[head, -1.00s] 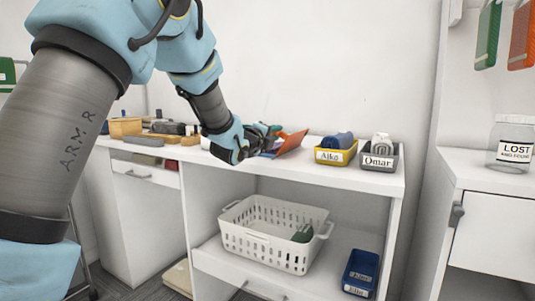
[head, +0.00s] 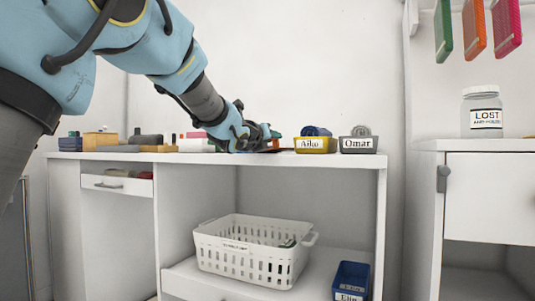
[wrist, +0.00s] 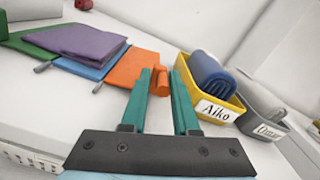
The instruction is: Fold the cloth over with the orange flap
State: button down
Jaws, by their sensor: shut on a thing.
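The orange flap (wrist: 132,68) lies along the right edge of a blue cloth (wrist: 90,70) in the wrist view. A folded purple cloth (wrist: 82,42) lies behind and left, partly over the blue one. My gripper (wrist: 166,74) has its two green fingers close together, shut on an orange end of the flap that shows between the tips. In the head view my gripper (head: 268,136) is low at the counter top, and only a sliver of orange (head: 272,150) shows under it. The rest of the cloth is hidden there.
A yellow bin marked Aiko (head: 315,145) and a grey bin marked Omar (head: 358,144) stand close right of my gripper. A white basket (head: 250,250) and a blue bin (head: 350,280) are on the shelf below. Several items crowd the counter's left.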

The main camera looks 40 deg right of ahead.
jog(key=shift+s+d+f+m+b, duration=0.3)
jog(key=shift+m+b, duration=0.2)
jog(key=shift+b, duration=0.25)
jog(key=shift+s+d+f+m+b, duration=0.1)
jog(key=shift+s+f+m+b, duration=0.1)
jog(key=shift+s+m+b, duration=0.4)
jog(key=shift+w, duration=0.2)
jog(key=c, duration=0.8)
grip_release()
jog(key=shift+f, duration=0.1)
jog(key=shift+w, duration=0.1)
jog(key=shift+w+a, duration=0.15)
jog(key=shift+a, duration=0.1)
jog(key=b+v, duration=0.1)
jog(key=v, duration=0.9)
jog(key=shift+s+a+b, duration=0.2)
jog(key=shift+a+b, duration=0.05)
jog(key=shift+b, duration=0.1)
